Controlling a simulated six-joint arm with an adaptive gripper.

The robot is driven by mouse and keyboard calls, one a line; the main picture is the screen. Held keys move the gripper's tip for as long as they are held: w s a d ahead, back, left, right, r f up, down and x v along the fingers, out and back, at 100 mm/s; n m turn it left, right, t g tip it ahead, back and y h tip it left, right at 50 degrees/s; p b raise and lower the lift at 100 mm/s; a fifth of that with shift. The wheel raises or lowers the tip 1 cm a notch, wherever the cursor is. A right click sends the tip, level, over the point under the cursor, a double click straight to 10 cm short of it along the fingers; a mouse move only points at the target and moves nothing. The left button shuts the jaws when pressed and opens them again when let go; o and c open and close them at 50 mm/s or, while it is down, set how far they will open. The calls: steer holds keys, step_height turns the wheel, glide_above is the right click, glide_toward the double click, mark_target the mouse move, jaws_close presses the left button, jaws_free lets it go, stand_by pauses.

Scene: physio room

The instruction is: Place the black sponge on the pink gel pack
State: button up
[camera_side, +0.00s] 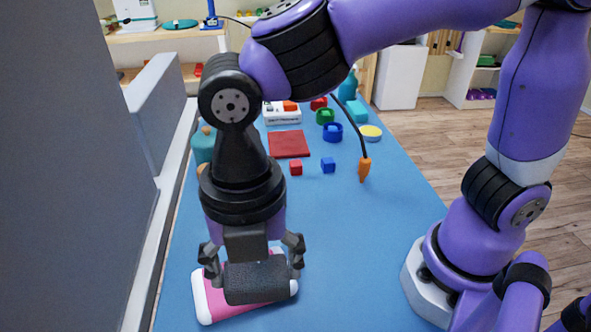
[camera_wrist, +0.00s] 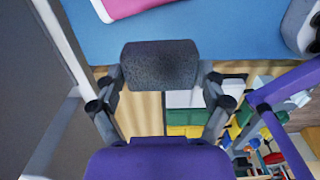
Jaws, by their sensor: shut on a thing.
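The black sponge (camera_side: 256,281) is a dark, speckled block held between the two fingers of my gripper (camera_side: 252,262). It also shows in the wrist view (camera_wrist: 160,65), gripped at both ends by my gripper (camera_wrist: 160,78). The pink gel pack (camera_side: 216,297) has white ends and lies on the blue table top at the front. In the side view the sponge is in front of the pack and hides much of its middle. In the wrist view part of the pack (camera_wrist: 130,7) shows at the top edge, apart from the sponge. The sponge appears raised above the table.
On the blue table (camera_side: 330,220) farther back are a red square (camera_side: 289,144), a red cube (camera_side: 296,168), a blue cube (camera_side: 328,165) and an orange-tipped cable (camera_side: 364,169). Teal bottles (camera_side: 203,146) stand at left. A grey wall panel borders the left side.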

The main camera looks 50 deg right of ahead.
steer(key=w+d+f, duration=0.1)
steer(key=w, duration=0.1)
steer(key=w+d+f, duration=0.1)
steer(key=w+f, duration=0.1)
steer(key=w+d+f, duration=0.1)
steer(key=w, duration=0.1)
steer(key=shift+w+f, duration=0.25)
steer(key=shift+w, duration=0.1)
steer(key=shift+f, duration=1.95)
steer(key=shift+f, duration=0.15)
steer(key=o, duration=0.7)
